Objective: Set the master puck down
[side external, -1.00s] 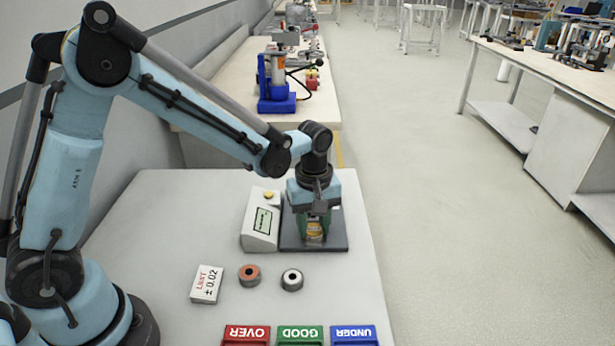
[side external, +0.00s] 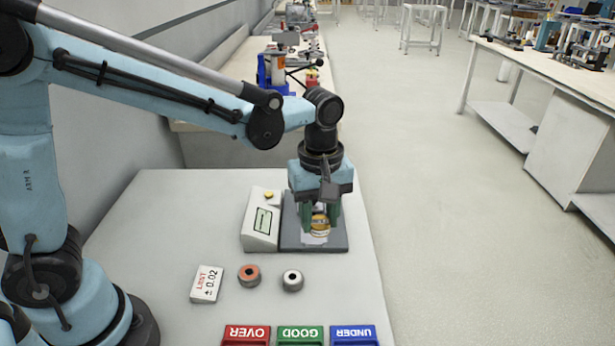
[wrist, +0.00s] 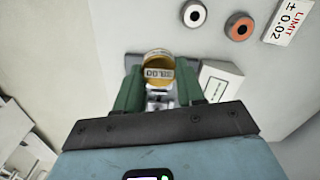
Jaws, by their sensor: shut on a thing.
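The master puck (side external: 320,222) is yellow-gold with a pale label; in the wrist view its label (wrist: 158,73) seems to read 0.00. My gripper (side external: 320,214) is shut on it, with a green finger on each side. The fingers also show either side of the puck in the wrist view (wrist: 159,82). The puck is over the dark grey plate (side external: 291,238) of the gauge station, with a pale, shiny part just below it. I cannot tell whether the puck touches that part.
A white readout box (side external: 262,222) stands left of the plate. OVER (side external: 247,335), GOOD (side external: 300,335) and UNDER (side external: 354,335) bins line the front edge.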

